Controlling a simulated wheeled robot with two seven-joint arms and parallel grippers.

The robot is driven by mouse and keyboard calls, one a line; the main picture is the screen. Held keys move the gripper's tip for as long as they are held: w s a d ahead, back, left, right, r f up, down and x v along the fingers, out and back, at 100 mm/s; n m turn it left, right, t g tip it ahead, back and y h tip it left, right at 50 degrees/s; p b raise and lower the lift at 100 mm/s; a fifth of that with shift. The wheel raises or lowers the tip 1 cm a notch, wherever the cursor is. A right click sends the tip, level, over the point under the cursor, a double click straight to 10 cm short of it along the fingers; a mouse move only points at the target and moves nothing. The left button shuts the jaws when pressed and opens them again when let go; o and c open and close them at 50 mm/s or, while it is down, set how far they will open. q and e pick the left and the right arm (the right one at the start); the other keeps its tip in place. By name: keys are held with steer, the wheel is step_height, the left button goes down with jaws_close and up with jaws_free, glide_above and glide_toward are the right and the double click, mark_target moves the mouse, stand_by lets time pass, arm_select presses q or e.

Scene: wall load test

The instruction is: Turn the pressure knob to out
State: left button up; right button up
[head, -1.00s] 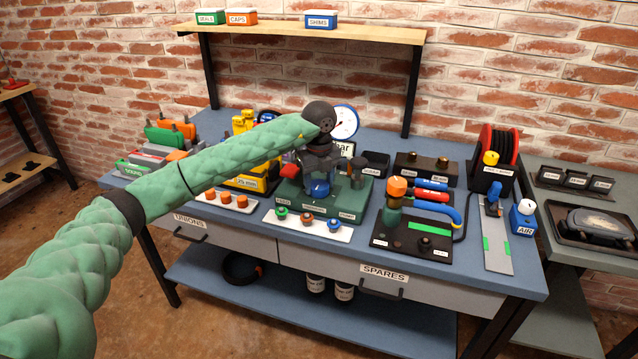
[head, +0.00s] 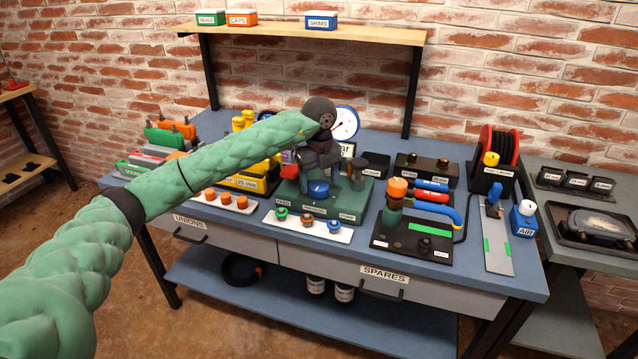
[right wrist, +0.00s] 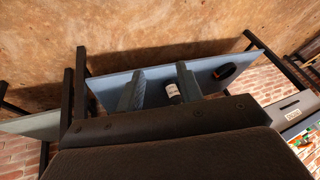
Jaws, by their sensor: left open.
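A blue knob (head: 318,188) sits on top of the green block (head: 352,201) in the middle of the bench. Its top face shows, with a small pale mark; the labels on the block are too small to read. My left gripper (head: 320,173) points down just above and behind the knob, open, and looks clear of it. The gripper and wrist hide the back of the block. A round white gauge (head: 346,122) stands behind, partly covered by my wrist. My right gripper (right wrist: 160,88) is away from the block, open and empty, over the lower shelf in the right wrist view.
A white strip (head: 340,236) with green, orange and blue-topped knobs lies in front of the block. A black board (head: 408,248) with an orange-topped fitting stands to the right. A yellow device (head: 243,178) is at the left. The SHIMS shelf (head: 375,33) stands behind.

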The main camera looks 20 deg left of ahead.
mark_target(319, 185)
arm_select(q)
step_height(319, 185, up, 7)
steer(key=shift+f+b, duration=0.15)
steer(key=shift+b, duration=0.3)
arm_select(e)
steer(key=f, duration=0.5)
steer(key=shift+w+a+f, duration=0.2)
steer(key=shift+a+f, duration=0.05)
steer(key=shift+a, duration=0.05)
steer(key=shift+w+d+r, duration=0.1)
steer(key=shift+w+r, duration=0.05)
